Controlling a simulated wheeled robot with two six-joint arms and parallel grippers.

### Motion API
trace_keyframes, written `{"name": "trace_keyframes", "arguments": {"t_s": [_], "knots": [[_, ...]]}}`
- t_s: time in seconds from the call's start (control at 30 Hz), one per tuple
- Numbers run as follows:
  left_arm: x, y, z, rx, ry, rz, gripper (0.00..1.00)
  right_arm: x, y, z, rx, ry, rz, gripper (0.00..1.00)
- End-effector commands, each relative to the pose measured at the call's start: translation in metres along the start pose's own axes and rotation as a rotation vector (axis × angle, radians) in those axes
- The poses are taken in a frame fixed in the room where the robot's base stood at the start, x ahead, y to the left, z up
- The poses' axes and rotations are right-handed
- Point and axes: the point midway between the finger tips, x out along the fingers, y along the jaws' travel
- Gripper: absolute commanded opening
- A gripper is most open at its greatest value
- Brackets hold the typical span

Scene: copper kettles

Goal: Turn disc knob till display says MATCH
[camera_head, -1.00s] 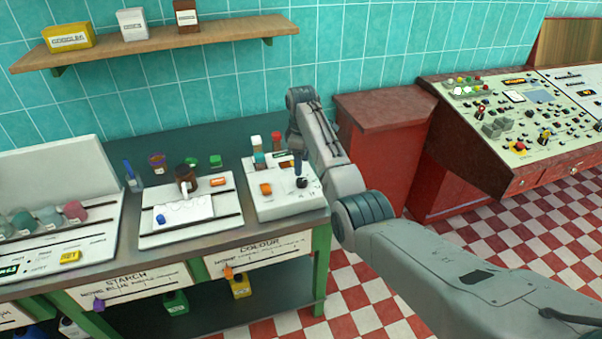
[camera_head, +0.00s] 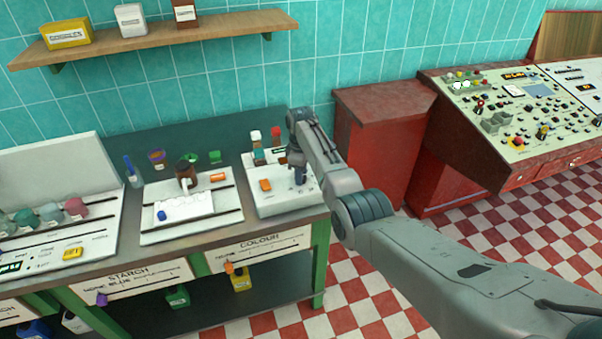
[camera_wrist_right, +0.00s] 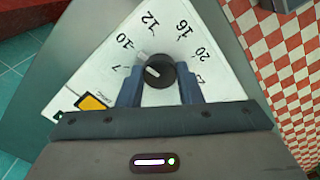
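The black disc knob (camera_wrist_right: 160,73) has a pale pointer mark and sits on a white panel (camera_wrist_right: 100,75) marked with numbers including 7, 10, 12, 16 and 20. I cannot read a display on this unit. My left gripper is not in view.
A white tray (camera_head: 200,228) stands to the left. A red cabinet (camera_head: 378,140) and a control console (camera_head: 520,115) stand to the right.

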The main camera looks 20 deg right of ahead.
Motion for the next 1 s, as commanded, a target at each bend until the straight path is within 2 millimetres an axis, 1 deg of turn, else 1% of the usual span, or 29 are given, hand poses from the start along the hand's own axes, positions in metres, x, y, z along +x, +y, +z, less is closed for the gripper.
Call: {"name": "trace_keyframes", "arguments": {"t_s": [0.17, 0.37, 0.57, 1.0], "knots": [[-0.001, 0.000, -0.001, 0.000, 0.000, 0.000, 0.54, -0.001, 0.000, 0.000, 0.006, 0.000, 0.000, 0.09], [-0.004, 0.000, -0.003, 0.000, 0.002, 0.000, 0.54, -0.002, 0.000, 0.000, 0.060, 0.000, 0.000, 0.10], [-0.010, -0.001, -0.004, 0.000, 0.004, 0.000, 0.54, -0.002, 0.001, 0.000, 0.187, 0.000, 0.000, 0.10], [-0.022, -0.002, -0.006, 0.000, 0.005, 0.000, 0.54, -0.002, 0.001, 0.000, 0.525, 0.000, 0.001, 0.10]]}}
